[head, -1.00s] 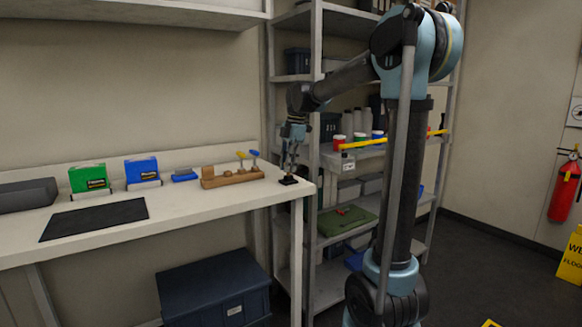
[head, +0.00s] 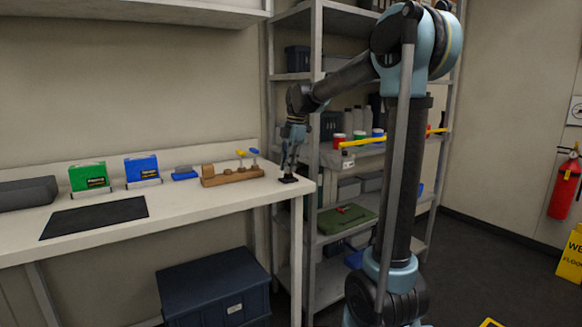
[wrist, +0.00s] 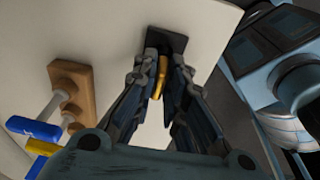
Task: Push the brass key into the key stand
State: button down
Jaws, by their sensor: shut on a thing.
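The key stand (head: 289,179) is a small black block at the right end of the bench, and it shows as a dark square in the wrist view (wrist: 178,42). My gripper (head: 288,168) is right above it, pointing down. In the wrist view my gripper (wrist: 160,75) is shut on the brass key (wrist: 160,79), a yellow piece between the fingers. The key's far end reaches toward the stand. The fingers hide where key and stand meet, so I cannot tell how deep the key sits.
A wooden rack (head: 232,176) with yellow-handled and blue-handled tools stands left of the stand. Green (head: 89,177) and blue (head: 142,168) boxes and a dark mat (head: 95,218) lie further left. A metal shelf unit (head: 314,120) stands close to the right of the bench end.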

jog(key=shift+f, duration=0.25)
dwell(0.3)
jog(key=c, duration=1.6)
grip_release()
jog(key=shift+o, duration=0.2)
jog(key=shift+r, duration=0.1)
